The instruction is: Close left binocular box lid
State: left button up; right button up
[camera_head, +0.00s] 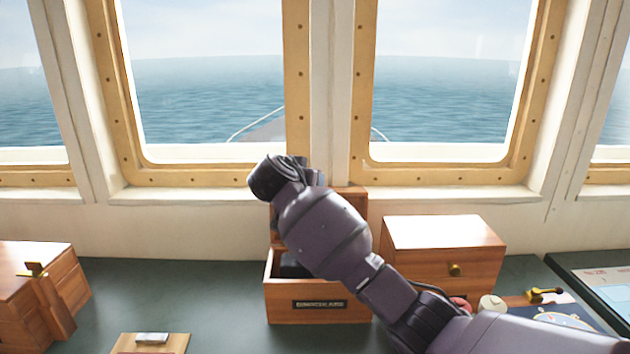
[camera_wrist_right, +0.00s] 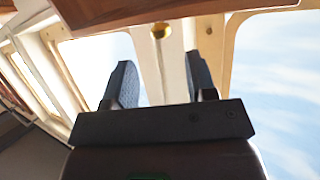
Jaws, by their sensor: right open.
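A wooden box (camera_head: 318,302) with a dark front label, which seems to read binoculars, stands open on the dark green console. Its lid (camera_head: 352,203) is raised at the back, against the window wall. Something dark shows inside, mostly hidden by my right arm. My right arm crosses in front of the box from the lower right, with its wrist beside the raised lid. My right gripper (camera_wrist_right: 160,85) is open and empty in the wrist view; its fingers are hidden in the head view. A wooden surface with a brass knob (camera_wrist_right: 160,30) shows just beyond the fingertips. My left gripper is out of view.
A closed wooden box (camera_head: 440,245) with a brass knob stands right of the open one. Another wooden box (camera_head: 30,275) with a brass fitting stands at far left. A small wooden plate (camera_head: 152,343) lies in front. A brass lever (camera_head: 543,294) is at right.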

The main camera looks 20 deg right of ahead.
jog(key=shift+x, duration=3.15)
jog(key=shift+a+f, duration=0.1)
jog(key=shift+c, duration=0.4)
grip_shut()
